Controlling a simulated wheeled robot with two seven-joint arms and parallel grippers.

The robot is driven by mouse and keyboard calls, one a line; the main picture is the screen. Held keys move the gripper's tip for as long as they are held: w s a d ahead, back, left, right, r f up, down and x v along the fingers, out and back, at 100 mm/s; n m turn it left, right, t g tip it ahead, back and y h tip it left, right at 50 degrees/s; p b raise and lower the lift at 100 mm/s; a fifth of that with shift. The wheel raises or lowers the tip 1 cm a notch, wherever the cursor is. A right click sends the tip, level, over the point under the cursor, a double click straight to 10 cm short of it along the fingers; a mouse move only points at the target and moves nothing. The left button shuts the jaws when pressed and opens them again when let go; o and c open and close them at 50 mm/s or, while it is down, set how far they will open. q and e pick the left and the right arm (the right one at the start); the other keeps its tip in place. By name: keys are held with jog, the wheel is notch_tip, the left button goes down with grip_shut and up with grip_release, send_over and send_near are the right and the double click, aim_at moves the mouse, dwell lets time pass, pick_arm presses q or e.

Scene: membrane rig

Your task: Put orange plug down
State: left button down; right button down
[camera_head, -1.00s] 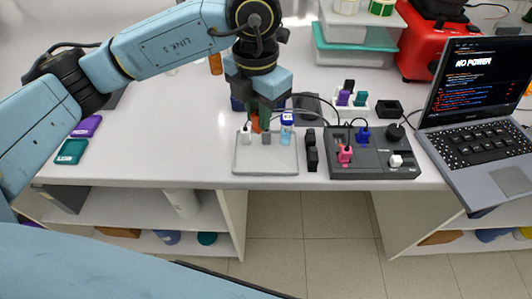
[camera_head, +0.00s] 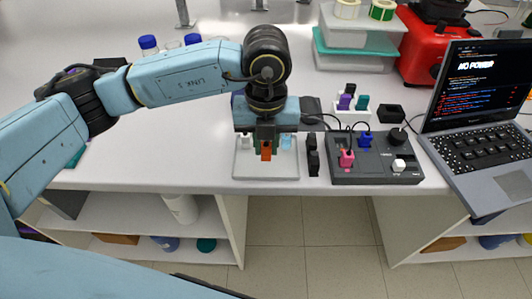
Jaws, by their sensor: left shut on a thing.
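The orange plug (camera_head: 266,152) is between the fingers of my left gripper (camera_head: 266,146), which is shut on it and points down over the white tray (camera_head: 264,173). I cannot tell whether the plug touches the tray. A white piece (camera_head: 245,143) and a pale clear piece (camera_head: 289,142) show on the tray at either side of the gripper. The gripper hides the back middle of the tray. My right gripper is not in view.
Right of the tray stand black blocks (camera_head: 313,163) and a dark control box (camera_head: 375,158) with pink and blue plugs. A laptop (camera_head: 478,120) reading "NO POWER" is at the right. The table's front edge is just below the tray.

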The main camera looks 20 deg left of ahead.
aim_at(266, 155)
pick_arm(q)
notch_tip(266, 155, down, 4)
jog(key=shift+r, duration=0.2)
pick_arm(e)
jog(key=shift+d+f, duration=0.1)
pick_arm(q)
jog(key=shift+f+b, duration=0.2)
jog(key=shift+b, duration=0.1)
jog(key=c, duration=1.3)
grip_release()
jog(key=shift+r, duration=0.1)
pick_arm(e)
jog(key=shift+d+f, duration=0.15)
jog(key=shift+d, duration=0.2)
pick_arm(q)
jog(key=shift+r, duration=0.1)
jog(key=shift+r, duration=0.4)
notch_tip(266, 155, up, 11)
jog(key=shift+r+p, duration=0.15)
jog(key=shift+p, duration=0.35)
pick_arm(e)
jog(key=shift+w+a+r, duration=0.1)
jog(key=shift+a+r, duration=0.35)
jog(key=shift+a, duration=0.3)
